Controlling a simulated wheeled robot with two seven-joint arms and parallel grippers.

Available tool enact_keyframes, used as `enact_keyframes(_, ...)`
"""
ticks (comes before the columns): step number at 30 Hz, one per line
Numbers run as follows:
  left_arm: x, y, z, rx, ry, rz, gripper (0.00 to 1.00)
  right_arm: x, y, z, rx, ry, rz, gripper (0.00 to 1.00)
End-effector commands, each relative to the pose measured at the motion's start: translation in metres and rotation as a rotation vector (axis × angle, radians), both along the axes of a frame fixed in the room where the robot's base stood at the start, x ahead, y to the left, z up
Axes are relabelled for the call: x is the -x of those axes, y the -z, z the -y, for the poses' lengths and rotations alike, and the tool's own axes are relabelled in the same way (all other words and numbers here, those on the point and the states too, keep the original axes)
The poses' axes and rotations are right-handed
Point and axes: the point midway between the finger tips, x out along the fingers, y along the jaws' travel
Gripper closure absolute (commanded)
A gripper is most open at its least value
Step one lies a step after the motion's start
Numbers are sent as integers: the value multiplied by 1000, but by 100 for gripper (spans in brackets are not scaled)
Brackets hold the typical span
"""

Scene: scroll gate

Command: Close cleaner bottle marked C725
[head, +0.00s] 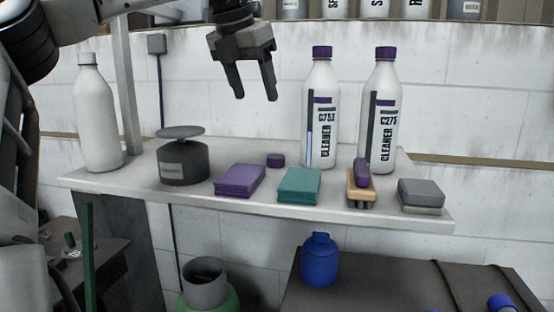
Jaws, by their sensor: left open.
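Two white cleaner bottles with purple caps stand upright on the shelf (140,180). The label of one bottle (320,120) seems to read C752, and that of the other (383,120) seems to read C275. A third white bottle (97,125) stands at the shelf's left end. It has no purple cap on its neck, and no label shows on its visible side. A loose purple cap (275,160) lies on the shelf behind the sponges. My left gripper (253,94) is open and empty, pointing down above the shelf, left of the two capped bottles. My right gripper is not in view.
On the shelf are a dark canister (183,164), a purple cloth stack (239,181), a teal one (299,186), a brush (361,185) and a grey block (421,194). A shelf post (125,80) stands by the left bottle. A blue bottle (320,262) is below.

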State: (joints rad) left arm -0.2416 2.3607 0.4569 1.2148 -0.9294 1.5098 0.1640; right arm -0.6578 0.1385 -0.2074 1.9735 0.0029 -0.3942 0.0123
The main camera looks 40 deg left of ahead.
Motion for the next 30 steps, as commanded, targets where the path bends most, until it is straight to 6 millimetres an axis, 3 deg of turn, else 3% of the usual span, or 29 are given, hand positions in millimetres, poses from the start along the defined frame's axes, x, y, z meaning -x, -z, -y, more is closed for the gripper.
enact_keyframes(9, -24, 60, -3, 2, 2, -7, 38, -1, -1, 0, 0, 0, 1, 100)
enact_keyframes(15, -36, 89, -4, 2, 1, -4, 38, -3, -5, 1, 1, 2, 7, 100)
enact_keyframes(30, -41, 99, -5, 1, 0, -3, 38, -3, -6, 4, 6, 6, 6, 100)
